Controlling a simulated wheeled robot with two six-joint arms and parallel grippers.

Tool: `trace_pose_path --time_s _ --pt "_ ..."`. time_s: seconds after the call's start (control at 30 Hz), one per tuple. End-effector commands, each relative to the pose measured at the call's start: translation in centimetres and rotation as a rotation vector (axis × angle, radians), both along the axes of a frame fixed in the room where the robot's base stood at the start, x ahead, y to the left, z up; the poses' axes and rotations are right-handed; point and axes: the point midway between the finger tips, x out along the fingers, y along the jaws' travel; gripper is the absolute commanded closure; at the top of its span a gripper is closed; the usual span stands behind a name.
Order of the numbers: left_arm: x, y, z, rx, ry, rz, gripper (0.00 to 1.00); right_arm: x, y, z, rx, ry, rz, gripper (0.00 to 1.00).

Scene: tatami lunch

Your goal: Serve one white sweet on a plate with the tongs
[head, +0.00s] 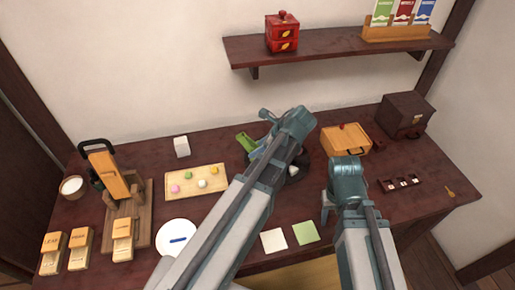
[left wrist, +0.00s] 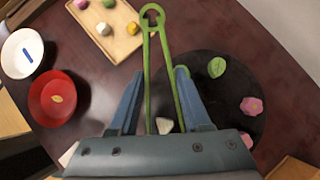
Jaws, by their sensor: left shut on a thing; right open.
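My left gripper (head: 262,148) is shut on the green tongs (head: 246,141), above the round black tray (left wrist: 235,75). In the left wrist view the tongs (left wrist: 150,60) stand between the fingers of my left gripper (left wrist: 160,100). A whitish piece (left wrist: 165,126) shows between the tong arms; I cannot tell whether they touch it. A white sweet (head: 202,183) sits on the wooden board (head: 178,193) with pink, yellow and green ones. The white plate (head: 168,227) with a blue mark lies to the left. My right gripper (head: 328,212) is open and empty.
A red dish (left wrist: 70,108) with a leaf mark lies beside the white plate. The black tray holds a green leaf sweet (left wrist: 216,67) and pink ones (left wrist: 251,106). White (head: 273,240) and green (head: 305,232) squares lie in front. A wooden box (head: 340,144) stands right.

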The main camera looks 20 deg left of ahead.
Motion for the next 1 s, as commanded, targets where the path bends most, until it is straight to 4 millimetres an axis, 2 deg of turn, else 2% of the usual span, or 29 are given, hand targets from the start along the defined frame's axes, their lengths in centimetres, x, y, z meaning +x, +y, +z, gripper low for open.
trace_pose_path --time_s 0.03,0.1,0.47,0.5,0.77,1.0 --pt "0.0 0.0 -0.81 0.0 0.0 0.0 0.58 0.0 0.0 -0.81 0.0 0.0 0.0 0.5" --pt "0.0 0.0 -1.12 0.0 0.0 0.0 0.58 0.0 0.0 -1.13 0.0 0.0 0.0 0.5" --pt "0.0 0.0 -1.23 0.0 0.0 0.0 0.58 0.0 0.0 -1.24 0.0 0.0 0.0 0.5" --pt "0.0 0.0 -1.23 0.0 0.0 0.0 0.54 0.0 0.0 -1.24 0.0 0.0 0.0 0.5" --pt "0.0 0.0 -1.24 0.0 0.0 0.0 1.0 0.0 0.0 -1.24 0.0 0.0 0.0 0.5" --pt "0.0 0.0 -0.75 0.0 0.0 0.0 1.0 0.0 0.0 -0.75 0.0 0.0 0.0 0.5"
